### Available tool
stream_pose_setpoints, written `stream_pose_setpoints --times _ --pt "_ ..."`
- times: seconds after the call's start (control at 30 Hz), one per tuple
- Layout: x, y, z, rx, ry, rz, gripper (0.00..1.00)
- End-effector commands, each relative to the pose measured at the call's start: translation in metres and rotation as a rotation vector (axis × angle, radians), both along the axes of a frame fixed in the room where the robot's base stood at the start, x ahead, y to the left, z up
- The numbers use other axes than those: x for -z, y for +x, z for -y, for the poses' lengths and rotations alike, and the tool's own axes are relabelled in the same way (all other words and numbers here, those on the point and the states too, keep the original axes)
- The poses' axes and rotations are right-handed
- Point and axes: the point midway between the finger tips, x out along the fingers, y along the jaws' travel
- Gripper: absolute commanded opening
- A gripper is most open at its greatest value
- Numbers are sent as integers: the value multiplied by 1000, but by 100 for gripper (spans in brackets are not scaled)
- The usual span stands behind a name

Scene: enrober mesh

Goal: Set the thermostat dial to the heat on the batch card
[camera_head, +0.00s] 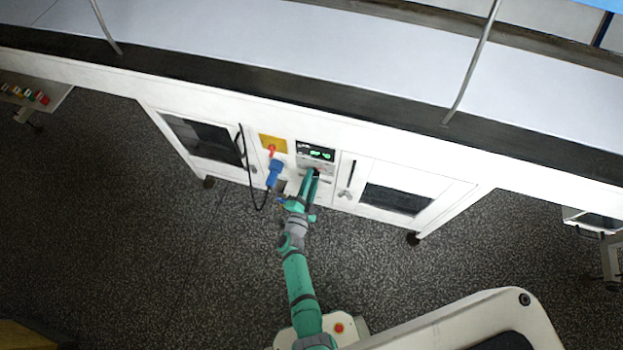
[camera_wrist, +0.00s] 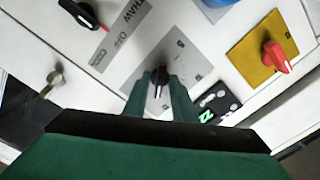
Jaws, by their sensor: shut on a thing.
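The thermostat dial (camera_wrist: 158,76) is a small black knob on a grey scale plate (camera_wrist: 181,53) in the middle of the wrist view. My gripper (camera_wrist: 160,84) has its two green fingers on either side of the knob, shut on it. In the head view my gripper (camera_head: 312,174) reaches the white cabinet front just below the display (camera_head: 316,153), and the dial is hidden there. The display shows green digits, too small to read surely; part of it also shows in the wrist view (camera_wrist: 217,103). I cannot make out a batch card.
A red switch (camera_wrist: 276,58) on a yellow plate (camera_wrist: 251,54) sits beside the dial. Another black knob (camera_wrist: 82,13) lies near "THAW" lettering. A blue plug (camera_head: 274,173) with a black cable hangs left of my gripper. The floor (camera_head: 190,240) around my arm is clear.

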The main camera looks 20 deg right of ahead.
Motion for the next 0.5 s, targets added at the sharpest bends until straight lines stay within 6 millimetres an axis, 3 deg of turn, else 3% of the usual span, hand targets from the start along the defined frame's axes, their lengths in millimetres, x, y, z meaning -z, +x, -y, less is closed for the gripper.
stream_pose_setpoints --times 0.5 --pt "1 -1 -1 -2 -307 -209 2"
